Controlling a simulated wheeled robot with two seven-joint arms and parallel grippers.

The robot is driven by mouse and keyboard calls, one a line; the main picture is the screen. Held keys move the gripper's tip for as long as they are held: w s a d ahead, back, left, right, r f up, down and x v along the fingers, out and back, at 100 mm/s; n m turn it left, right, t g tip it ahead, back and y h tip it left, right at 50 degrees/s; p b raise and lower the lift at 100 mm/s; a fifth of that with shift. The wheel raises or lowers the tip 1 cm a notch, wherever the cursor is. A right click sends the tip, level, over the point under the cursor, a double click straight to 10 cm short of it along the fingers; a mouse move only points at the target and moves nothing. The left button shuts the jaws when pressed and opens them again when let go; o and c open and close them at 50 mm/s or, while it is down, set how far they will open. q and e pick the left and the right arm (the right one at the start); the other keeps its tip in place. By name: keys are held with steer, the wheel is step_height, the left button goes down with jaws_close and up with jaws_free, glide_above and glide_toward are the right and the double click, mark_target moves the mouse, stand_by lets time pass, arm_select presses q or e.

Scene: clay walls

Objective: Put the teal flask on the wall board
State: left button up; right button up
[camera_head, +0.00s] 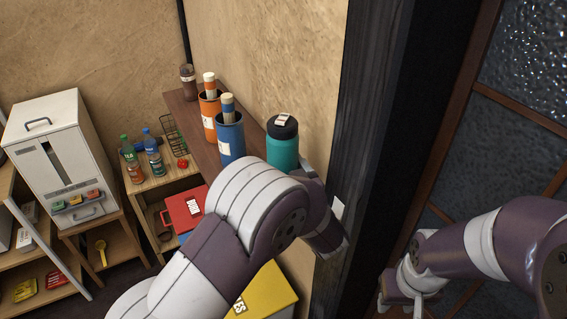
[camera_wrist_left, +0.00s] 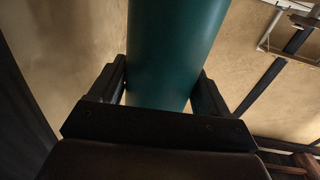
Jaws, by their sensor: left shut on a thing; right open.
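The teal flask (camera_head: 283,151) has a black lid with a pale label on top and looks upright. My left gripper (camera_head: 306,168) is shut on it, and my arm hides the flask's lower part. In the left wrist view the flask (camera_wrist_left: 174,50) stands between the two dark fingers of my left gripper (camera_wrist_left: 160,80). The wall board (camera_head: 182,108) is a brown shelf along the clay wall. The flask appears by its near end; I cannot tell whether its base touches the board. My right gripper (camera_head: 402,290) is open and empty at the lower right.
A blue cup (camera_head: 231,143) and an orange cup (camera_head: 208,118) stand on the board, with a dark bottle (camera_head: 187,82) at its far end. Below are a small wooden shelf (camera_head: 150,183) with bottles and a red box (camera_head: 185,210). A dark post (camera_head: 365,130) rises right of the flask.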

arm_select(q)
steer(key=shift+w+f, duration=0.15)
steer(key=shift+f, duration=0.05)
steer(key=shift+a+f+b, duration=0.1)
steer(key=shift+f+b, duration=0.15)
steer(key=shift+b, duration=0.05)
steer(key=o, duration=1.5)
steer(key=shift+r+p, duration=0.3)
steer(key=shift+r, duration=0.05)
steer(key=b+v, duration=0.3)
steer(key=v, duration=0.9)
steer(key=shift+f, duration=0.1)
